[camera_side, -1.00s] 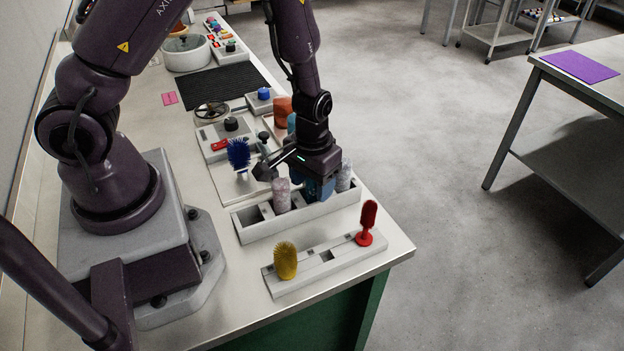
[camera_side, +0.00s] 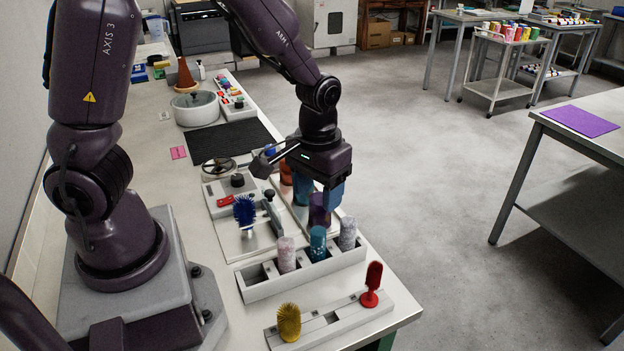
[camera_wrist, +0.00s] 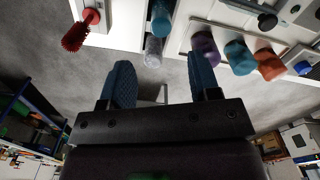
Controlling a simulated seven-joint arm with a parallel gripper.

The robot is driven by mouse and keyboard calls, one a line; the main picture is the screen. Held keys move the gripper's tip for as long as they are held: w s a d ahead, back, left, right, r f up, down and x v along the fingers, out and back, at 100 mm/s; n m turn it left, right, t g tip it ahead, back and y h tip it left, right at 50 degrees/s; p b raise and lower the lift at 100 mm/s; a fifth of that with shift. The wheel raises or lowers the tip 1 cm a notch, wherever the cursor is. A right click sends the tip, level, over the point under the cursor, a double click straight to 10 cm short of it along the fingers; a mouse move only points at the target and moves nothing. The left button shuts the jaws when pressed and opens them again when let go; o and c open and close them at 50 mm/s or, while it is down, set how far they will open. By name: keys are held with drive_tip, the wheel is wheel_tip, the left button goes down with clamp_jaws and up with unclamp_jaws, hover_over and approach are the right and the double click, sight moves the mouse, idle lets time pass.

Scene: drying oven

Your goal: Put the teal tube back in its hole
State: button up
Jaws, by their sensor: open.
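A teal tube (camera_side: 318,243) stands upright in the long grey-white rack (camera_side: 262,291), between a pinkish speckled tube (camera_side: 286,254) and a grey speckled tube (camera_side: 348,233). In the wrist view the teal tube (camera_wrist: 162,18) shows at the top, beside the grey tube (camera_wrist: 153,50). My gripper (camera_side: 317,206) is raised above and behind the rack, apart from the teal tube. Its blue fingers are open with nothing between them in the wrist view (camera_wrist: 162,66). A second blue-teal tube (camera_wrist: 240,57) stands between a purple tube (camera_wrist: 205,48) and an orange one (camera_wrist: 269,63).
A front block holds a yellow brush (camera_side: 289,322) and a red brush (camera_side: 372,284). A blue brush (camera_side: 245,212) stands left of my gripper. The bench edge is close on the right, with open floor beyond.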

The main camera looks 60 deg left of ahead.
drive_tip(key=s+r+m+t, duration=0.2)
drive_tip(key=s+r, duration=0.3)
drive_tip(key=r, duration=0.4)
drive_tip(key=s+r+m+t, duration=0.2)
drive_tip(key=s+r, duration=0.4)
drive_tip(key=r, duration=0.3)
drive_tip(key=shift+d+t, duration=0.2)
drive_tip(key=shift+t, duration=0.6)
drive_tip(key=shift+o, duration=0.2)
